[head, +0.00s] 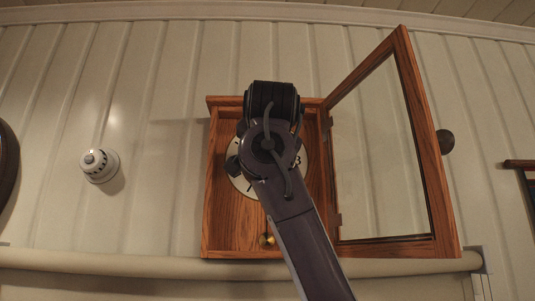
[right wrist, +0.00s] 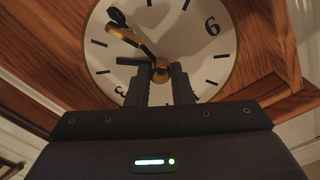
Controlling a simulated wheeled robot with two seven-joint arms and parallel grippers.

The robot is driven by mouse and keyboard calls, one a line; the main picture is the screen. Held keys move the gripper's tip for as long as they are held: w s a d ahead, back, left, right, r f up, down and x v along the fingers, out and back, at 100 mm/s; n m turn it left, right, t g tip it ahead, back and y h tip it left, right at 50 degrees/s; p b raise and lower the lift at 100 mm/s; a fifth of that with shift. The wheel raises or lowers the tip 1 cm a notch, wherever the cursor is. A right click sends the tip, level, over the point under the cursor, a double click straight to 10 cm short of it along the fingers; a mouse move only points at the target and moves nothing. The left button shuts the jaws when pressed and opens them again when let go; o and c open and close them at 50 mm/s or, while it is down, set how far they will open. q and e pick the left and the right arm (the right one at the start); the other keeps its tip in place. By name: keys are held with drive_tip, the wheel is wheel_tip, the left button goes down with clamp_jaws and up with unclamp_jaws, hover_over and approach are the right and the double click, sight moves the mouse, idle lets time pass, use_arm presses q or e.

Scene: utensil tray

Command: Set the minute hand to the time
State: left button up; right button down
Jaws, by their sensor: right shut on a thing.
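The wooden wall clock (head: 211,190) hangs with its glass door (head: 440,185) swung open to the right. Its white dial (head: 237,178) is mostly hidden behind my right arm in the head view. In the right wrist view the dial (right wrist: 205,55) shows turned, with the 6 at upper right. A long black-and-gold hand (right wrist: 132,36), seemingly the minute hand, runs from the gold centre to the upper left. My left gripper is out of view.
The open door's frame stands close to the right of my arm. A gold pendulum bob (head: 267,240) hangs low in the case. A round white fixture (head: 99,165) sits on the wall at left, with bare panelled wall between it and the clock.

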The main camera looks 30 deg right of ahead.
drive_tip(key=c, duration=1.3)
unclamp_jaws()
drive_tip(key=shift+w, duration=0.15)
drive_tip(key=b+v, duration=0.4)
drive_tip(key=v, duration=0.4)
drive_tip(key=shift+d, duration=0.1)
drive_tip(key=shift+w, duration=0.15)
